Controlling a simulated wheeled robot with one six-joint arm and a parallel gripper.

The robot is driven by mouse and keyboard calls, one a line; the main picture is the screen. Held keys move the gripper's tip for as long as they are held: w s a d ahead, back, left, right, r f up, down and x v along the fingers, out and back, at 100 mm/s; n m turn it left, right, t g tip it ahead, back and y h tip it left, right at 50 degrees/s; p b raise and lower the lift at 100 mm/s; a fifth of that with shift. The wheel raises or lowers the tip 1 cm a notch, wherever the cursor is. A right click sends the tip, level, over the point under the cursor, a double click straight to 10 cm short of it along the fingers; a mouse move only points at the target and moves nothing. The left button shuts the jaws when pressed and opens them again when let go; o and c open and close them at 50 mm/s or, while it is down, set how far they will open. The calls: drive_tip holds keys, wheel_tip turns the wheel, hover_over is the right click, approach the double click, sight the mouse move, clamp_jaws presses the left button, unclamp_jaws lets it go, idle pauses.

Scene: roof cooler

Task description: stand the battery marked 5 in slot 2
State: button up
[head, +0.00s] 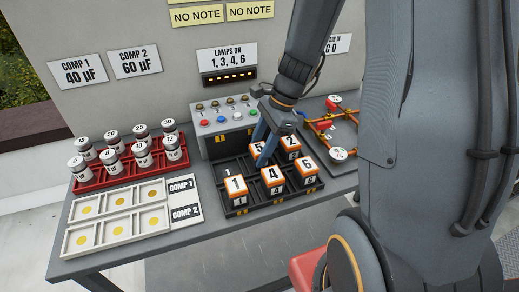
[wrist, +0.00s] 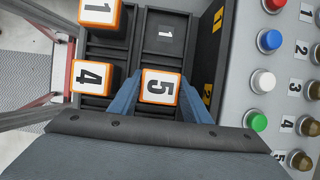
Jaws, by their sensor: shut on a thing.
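The battery marked 5 (wrist: 158,87) has a white top with an orange edge. My gripper (wrist: 160,98) is shut on it, one blue finger on each side. In the wrist view it is upright beside the yellow 2 label, over or in the middle place of the tray's back row. I cannot tell if it touches the floor of slot 2. In the head view, my gripper (head: 262,148) partly hides this battery (head: 256,147). The dark tray (head: 238,212) has an empty slot marked 1 (wrist: 165,32) at the back left.
Batteries 1 (head: 236,186), 4 (head: 273,175) and 6 (head: 308,168) stand in the front row; battery 2 (head: 291,144) is at the back right. A button box (head: 222,122) stands close behind the tray. A red rack (head: 105,178) and white tray (head: 118,228) lie left.

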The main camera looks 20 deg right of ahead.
sight(272, 172)
drive_tip(key=shift+f, duration=0.1)
drive_tip(key=o, duration=1.3)
drive_tip(key=b+v, duration=0.1)
drive_tip(key=v, duration=1.1)
drive_tip(key=s+a+f+n+h, duration=0.1)
drive_tip(key=s+f+n, duration=0.1)
drive_tip(key=n, duration=0.3)
drive_tip(key=s+a+f+n+h, duration=0.1)
drive_tip(key=s+f+n, duration=0.2)
drive_tip(key=n, duration=0.3)
drive_tip(key=s+a+f+n+h, duration=0.2)
drive_tip(key=s+f+n, duration=0.1)
drive_tip(key=n, duration=0.2)
drive_tip(key=shift+s+a+n+t, duration=0.1)
drive_tip(key=shift+s+n+t, duration=0.2)
drive_tip(key=shift+s, duration=0.1)
drive_tip(key=shift+s+a+f+n, duration=0.15)
drive_tip(key=shift+s+n, duration=0.15)
drive_tip(key=shift+n, duration=0.5)
